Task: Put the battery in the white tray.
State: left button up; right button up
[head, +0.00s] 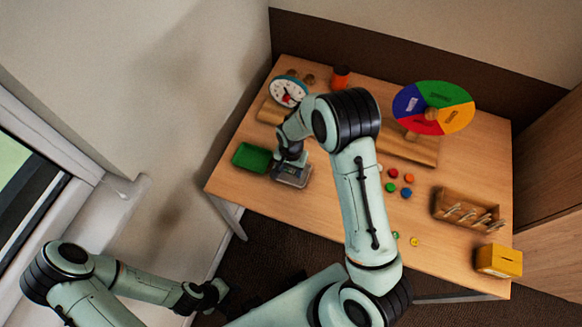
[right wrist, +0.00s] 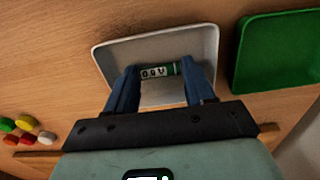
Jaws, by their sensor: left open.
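The white tray (right wrist: 206,42) fills the upper middle of the right wrist view, and in the head view the tray (head: 304,184) is partly hidden by my right arm. The green-and-white battery (right wrist: 158,72) shows inside the tray's outline. My right gripper (right wrist: 160,68) is over the tray, its two blue fingers apart, one at each end of the battery. Whether they touch it, or whether it rests on the tray floor, I cannot tell. My left gripper (head: 214,294) is open and empty, low at the left in the head view, away from the table.
A green tray (head: 251,158) stands beside the white tray. Several coloured counters (head: 392,173) lie right of my right arm. A clock (head: 288,91), an orange cup (head: 340,77), a colour wheel (head: 433,108), a wooden rack (head: 468,210) and a yellow box (head: 499,261) stand on the table.

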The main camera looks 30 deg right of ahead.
aim_at(291, 171)
jog(key=o, duration=0.3)
notch_tip(291, 171, up, 12)
jog(key=shift+r+p, duration=0.2)
jog(key=shift+p, duration=0.25)
dwell(0.6)
